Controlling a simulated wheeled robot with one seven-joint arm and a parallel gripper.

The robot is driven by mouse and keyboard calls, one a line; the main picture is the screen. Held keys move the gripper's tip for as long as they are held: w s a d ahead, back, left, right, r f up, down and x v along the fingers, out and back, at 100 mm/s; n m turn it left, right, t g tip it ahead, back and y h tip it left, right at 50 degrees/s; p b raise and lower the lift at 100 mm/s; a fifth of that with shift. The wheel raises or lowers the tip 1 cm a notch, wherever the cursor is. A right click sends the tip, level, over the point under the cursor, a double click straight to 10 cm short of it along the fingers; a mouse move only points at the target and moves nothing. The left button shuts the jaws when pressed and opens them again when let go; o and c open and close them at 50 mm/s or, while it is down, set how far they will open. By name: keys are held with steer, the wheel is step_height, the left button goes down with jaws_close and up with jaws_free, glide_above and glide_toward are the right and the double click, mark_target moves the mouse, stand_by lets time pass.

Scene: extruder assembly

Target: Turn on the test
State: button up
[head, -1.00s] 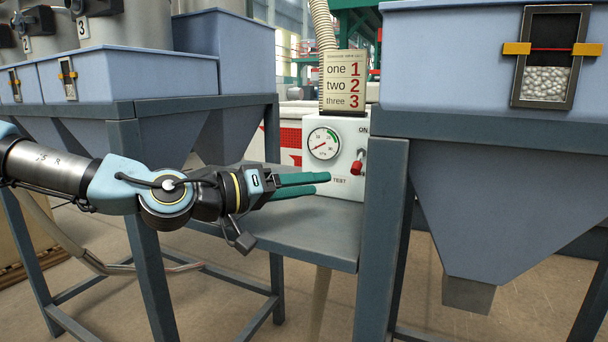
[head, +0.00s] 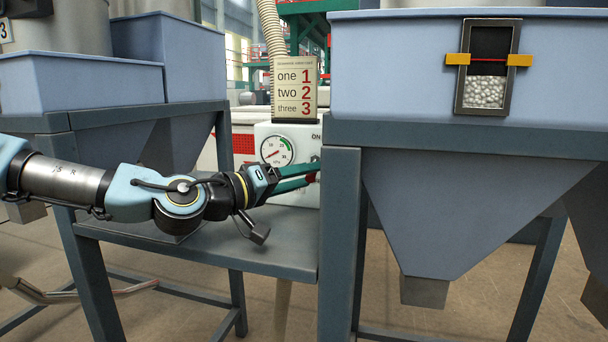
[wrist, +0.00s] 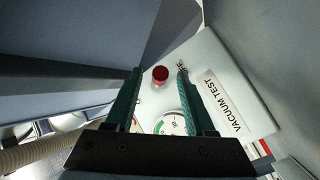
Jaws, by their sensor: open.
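The white vacuum test box (head: 304,198) stands on the grey shelf between the hoppers. It has a round dial gauge (head: 277,151) and a switch with a red handle (head: 311,178). In the wrist view the red handle (wrist: 160,74) shows end-on between my fingertips, with clear space on both sides. My gripper (head: 312,171) is open, its green fingers reaching to the front of the box at the switch. In the head view the fingers and the hopper stand's post hide much of the switch. The gauge (wrist: 170,124) also shows in the wrist view.
A grey post (head: 340,240) of the right hopper stand is close to the right of my fingertips. The blue hopper (head: 400,65) rises above it. A sign numbered one to three (head: 296,85) stands on the box. The shelf (head: 265,250) below my arm is clear.

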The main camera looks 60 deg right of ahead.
steer(key=shift+d, duration=0.15)
jaws_close()
stand_by(0.4)
